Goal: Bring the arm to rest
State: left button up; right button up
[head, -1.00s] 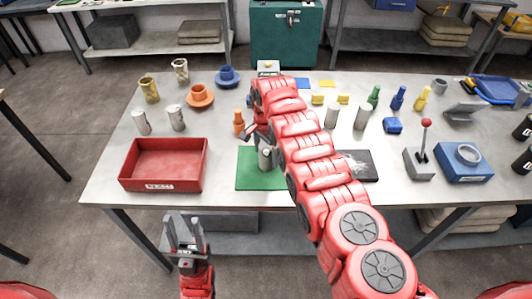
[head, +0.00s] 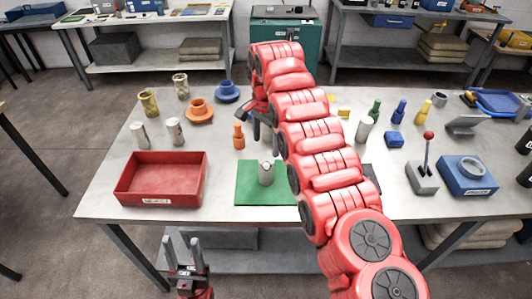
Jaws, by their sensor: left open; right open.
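My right arm reaches in from the lower right over the middle of the table. Its gripper (head: 262,116) is partly hidden by the arm and hangs open above the table, beyond the green mat (head: 245,198). A grey cylinder (head: 266,175) stands upright on that mat, apart from the gripper. My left gripper (head: 186,247) is open and empty, pointing up in front of the table's front edge, below the red bin.
An empty red bin (head: 160,184) sits at the table's left front. At right are a lever box (head: 422,176) and a blue box (head: 466,178). My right arm hides part of the table's middle.

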jog(key=shift+r, duration=0.4)
